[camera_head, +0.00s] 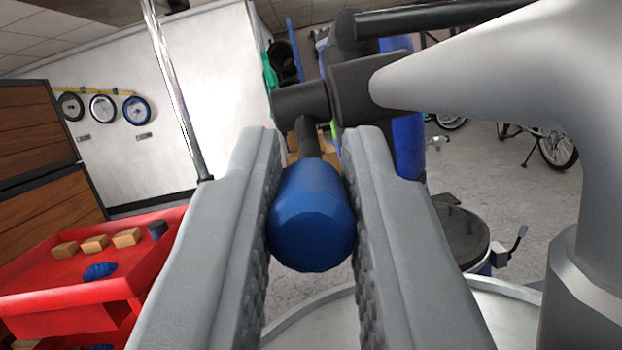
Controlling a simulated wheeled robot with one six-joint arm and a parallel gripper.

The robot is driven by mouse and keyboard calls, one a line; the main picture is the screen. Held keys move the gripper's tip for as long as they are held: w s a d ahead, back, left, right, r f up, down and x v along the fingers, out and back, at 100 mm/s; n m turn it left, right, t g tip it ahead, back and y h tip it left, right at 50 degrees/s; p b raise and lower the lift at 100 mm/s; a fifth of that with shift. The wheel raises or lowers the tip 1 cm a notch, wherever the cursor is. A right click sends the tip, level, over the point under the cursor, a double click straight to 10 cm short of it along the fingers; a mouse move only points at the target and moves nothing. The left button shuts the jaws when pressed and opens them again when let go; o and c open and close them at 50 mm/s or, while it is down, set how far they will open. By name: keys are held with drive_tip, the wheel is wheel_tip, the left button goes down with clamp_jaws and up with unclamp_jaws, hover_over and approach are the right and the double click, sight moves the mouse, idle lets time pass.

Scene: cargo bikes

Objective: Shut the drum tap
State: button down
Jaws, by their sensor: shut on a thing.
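A blue rounded knob (312,215) sits on a dark lever stem (309,140) in the middle of the view. The stem runs up to a dark tap body (345,92) with a thick dark bar above it. My gripper (313,150) has its two grey ribbed fingers on either side of the knob and is shut on it. A blue drum-like shape (408,145) shows behind the tap, partly hidden by it and my right finger. A pale grey curved piece (500,60) reaches from the right side to the tap body. The tap's outlet is not clearly visible.
A red tray cart (60,285) with wooden blocks stands at the left. A round pale rim (320,315) lies below the knob. A dark-lidded round container (462,238) stands right of my fingers. Bikes (555,146) stand farther back on grey floor.

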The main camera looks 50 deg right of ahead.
sight(302, 173)
wheel_tip(302, 173, up, 3)
drive_tip(key=y, duration=0.1)
drive_tip(key=g+y, duration=0.1)
drive_tip(key=y, duration=0.1)
drive_tip(key=shift+a+f+g, duration=0.1)
drive_tip(key=shift+f+g, duration=0.1)
drive_tip(key=shift+g, duration=0.1)
drive_tip(key=r+y, duration=0.1)
drive_tip(key=g+y, duration=0.1)
drive_tip(key=r+y, duration=0.1)
drive_tip(key=shift+w+d+r+n+g, duration=0.15)
drive_tip(key=shift+d+r+n+g, duration=0.15)
drive_tip(key=shift+r+g, duration=0.1)
drive_tip(key=shift+w+d+r+g+y, duration=0.2)
drive_tip(key=shift+r+g+y, duration=0.2)
drive_tip(key=shift+y, duration=0.15)
drive_tip(key=shift+w+d+r+g+y, duration=0.15)
drive_tip(key=shift+r+g+y, duration=0.2)
drive_tip(key=shift+y, duration=0.2)
drive_tip(key=shift+w+d+r+g+y, duration=0.25)
drive_tip(key=shift+d+r+g+y, duration=0.2)
drive_tip(key=shift+y, duration=0.45)
drive_tip(key=shift+w+d+r+g+y, duration=0.2)
drive_tip(key=shift+d+r+g+y, duration=0.25)
drive_tip(key=shift+y, duration=0.45)
drive_tip(key=shift+r, duration=0.1)
drive_tip(key=c, duration=1.6)
unclamp_jaws()
